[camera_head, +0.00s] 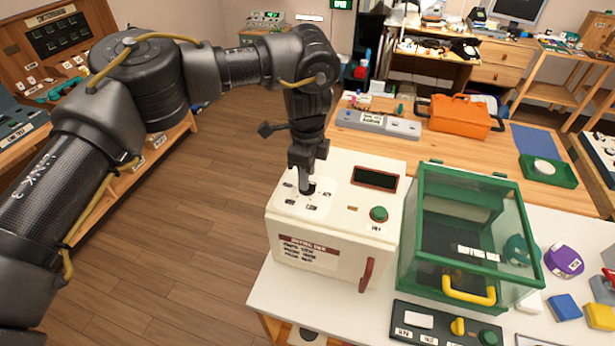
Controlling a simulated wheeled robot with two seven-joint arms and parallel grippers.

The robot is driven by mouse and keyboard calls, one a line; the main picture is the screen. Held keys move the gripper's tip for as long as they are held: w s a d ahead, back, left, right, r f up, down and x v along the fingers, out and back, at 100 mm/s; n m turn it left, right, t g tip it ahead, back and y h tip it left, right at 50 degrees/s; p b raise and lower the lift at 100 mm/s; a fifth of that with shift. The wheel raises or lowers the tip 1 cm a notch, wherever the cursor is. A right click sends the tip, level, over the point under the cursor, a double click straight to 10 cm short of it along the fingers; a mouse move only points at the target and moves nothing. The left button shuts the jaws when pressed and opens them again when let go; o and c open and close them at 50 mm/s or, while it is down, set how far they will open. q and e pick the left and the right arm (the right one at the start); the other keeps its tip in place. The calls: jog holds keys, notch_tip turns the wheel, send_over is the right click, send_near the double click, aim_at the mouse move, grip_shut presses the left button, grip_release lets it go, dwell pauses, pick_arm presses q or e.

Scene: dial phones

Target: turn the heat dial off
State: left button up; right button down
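The dial's pointer setting is too small and covered to read. My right gripper is out of view.
Beside the dial are a dark display (375,178) and a green button (379,213). A red handle (366,274) is on the machine's front. A green-framed clear box (409,243) stands close on the right. A black panel with knobs (445,330) lies in front.

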pick_arm(q)
notch_tip(320, 180, up, 9)
jog(key=b, duration=0.1)
jog(key=shift+r+b, duration=0.15)
jog(key=shift+b, duration=0.15)
